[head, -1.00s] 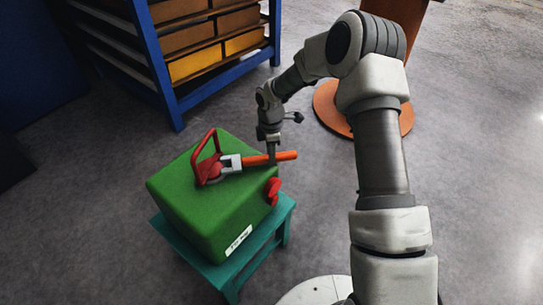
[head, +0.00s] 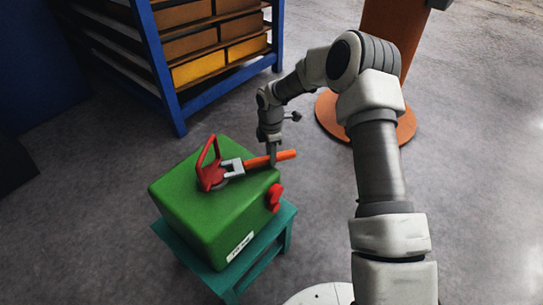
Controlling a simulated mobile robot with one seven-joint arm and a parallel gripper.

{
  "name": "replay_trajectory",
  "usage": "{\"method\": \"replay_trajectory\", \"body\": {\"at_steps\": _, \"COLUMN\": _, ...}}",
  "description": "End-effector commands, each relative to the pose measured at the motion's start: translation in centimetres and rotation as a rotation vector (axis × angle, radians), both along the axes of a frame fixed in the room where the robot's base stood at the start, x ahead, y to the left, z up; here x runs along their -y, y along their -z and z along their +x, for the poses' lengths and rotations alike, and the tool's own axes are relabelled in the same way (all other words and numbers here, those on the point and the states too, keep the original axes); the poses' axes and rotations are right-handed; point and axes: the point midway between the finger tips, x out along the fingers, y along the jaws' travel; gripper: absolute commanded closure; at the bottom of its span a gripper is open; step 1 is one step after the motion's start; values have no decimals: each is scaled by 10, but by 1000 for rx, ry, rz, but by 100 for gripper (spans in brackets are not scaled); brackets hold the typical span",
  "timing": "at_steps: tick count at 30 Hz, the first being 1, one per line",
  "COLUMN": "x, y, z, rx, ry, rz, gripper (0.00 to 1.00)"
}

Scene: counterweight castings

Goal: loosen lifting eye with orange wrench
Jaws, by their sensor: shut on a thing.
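The green casting (head: 205,218) stands on a teal stool, with a white label on its front edge. The red lifting eye (head: 208,165) stands up from the casting's top face. The orange wrench (head: 284,156) lies across the top; its grey jaw head is at the base of the lifting eye, and its orange handle points right past the casting's edge. Whether the jaw sits fully around the eye's base is too small to tell. My gripper (head: 274,161) comes down from above and is shut on the orange handle. Its fingers hide part of the handle.
The teal stool (head: 268,256) is under the casting. A second red part (head: 274,197) sticks out of the casting's right side. A blue rack (head: 176,100) with brown and yellow bins stands behind. An orange column on a round base (head: 404,125) is at right. The floor at left is clear.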

Motion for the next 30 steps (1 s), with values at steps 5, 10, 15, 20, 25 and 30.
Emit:
{"method": "replay_trajectory", "body": {"at_steps": 5, "x": -4, "y": -1, "z": 6, "rx": 2, "ry": -29, "rz": 4, "gripper": 100}}
{"method": "replay_trajectory", "body": {"at_steps": 10, "x": -7, "y": 0, "z": 12, "rx": 1, "ry": -65, "rz": 4, "gripper": 100}}
{"method": "replay_trajectory", "body": {"at_steps": 15, "x": -9, "y": -1, "z": 17, "rx": 2, "ry": -92, "rz": 5, "gripper": 100}}
{"method": "replay_trajectory", "body": {"at_steps": 20, "x": -9, "y": -1, "z": 19, "rx": 2, "ry": -101, "rz": 4, "gripper": 100}}
{"method": "replay_trajectory", "body": {"at_steps": 25, "x": -12, "y": 0, "z": 24, "rx": 1, "ry": -131, "rz": 4, "gripper": 100}}
{"method": "replay_trajectory", "body": {"at_steps": 30, "x": -15, "y": 0, "z": 30, "rx": 2, "ry": -167, "rz": 4, "gripper": 100}}
